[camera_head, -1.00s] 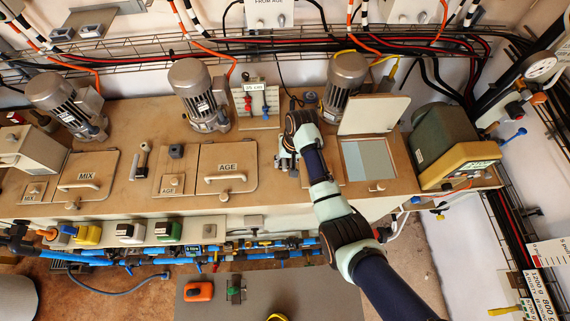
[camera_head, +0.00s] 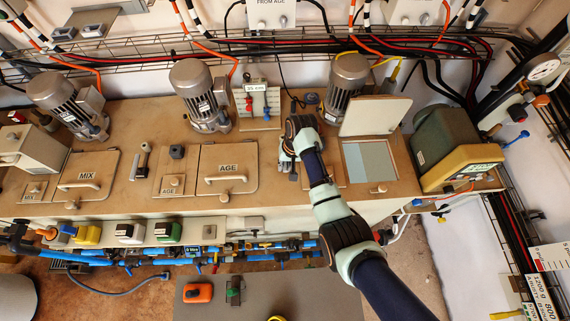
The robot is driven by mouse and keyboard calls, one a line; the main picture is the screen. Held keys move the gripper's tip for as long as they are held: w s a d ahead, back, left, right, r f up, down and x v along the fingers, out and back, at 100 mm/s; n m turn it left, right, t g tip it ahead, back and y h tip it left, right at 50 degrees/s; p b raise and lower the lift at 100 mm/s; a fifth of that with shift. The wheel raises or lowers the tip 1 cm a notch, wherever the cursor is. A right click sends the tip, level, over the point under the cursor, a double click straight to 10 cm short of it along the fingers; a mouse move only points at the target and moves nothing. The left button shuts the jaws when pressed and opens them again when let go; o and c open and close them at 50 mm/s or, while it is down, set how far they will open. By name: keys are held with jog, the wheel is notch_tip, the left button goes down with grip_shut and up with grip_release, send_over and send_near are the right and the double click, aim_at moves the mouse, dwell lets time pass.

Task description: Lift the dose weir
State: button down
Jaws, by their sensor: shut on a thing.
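My gripper (camera_head: 287,166) reaches down to the tan tank top, between the AGE hatch and the open square hatch. It is shut on a small fitting there, which I take to be the dose weir. My gripper and wrist hide most of that fitting, so its shape and height cannot be told. My arm comes in from the lower right and crosses the tank's front edge.
The AGE hatch (camera_head: 227,168) is closed to the left. A hinged lid (camera_head: 375,116) stands open above the square opening (camera_head: 369,162) to the right. A motor (camera_head: 346,84) stands behind my wrist. A panel with red and blue handles (camera_head: 257,103) stands back left.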

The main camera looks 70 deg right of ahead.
notch_tip(320, 180, up, 9)
jog(key=p, duration=0.9)
jog(key=shift+r, duration=0.2)
jog(key=shift+f, duration=0.15)
jog(key=c, duration=1.1)
grip_release()
notch_tip(320, 180, up, 12)
jog(key=s+d, duration=0.1)
jog(key=s, duration=0.1)
jog(key=shift+f, duration=0.15)
jog(key=shift+s, duration=0.1)
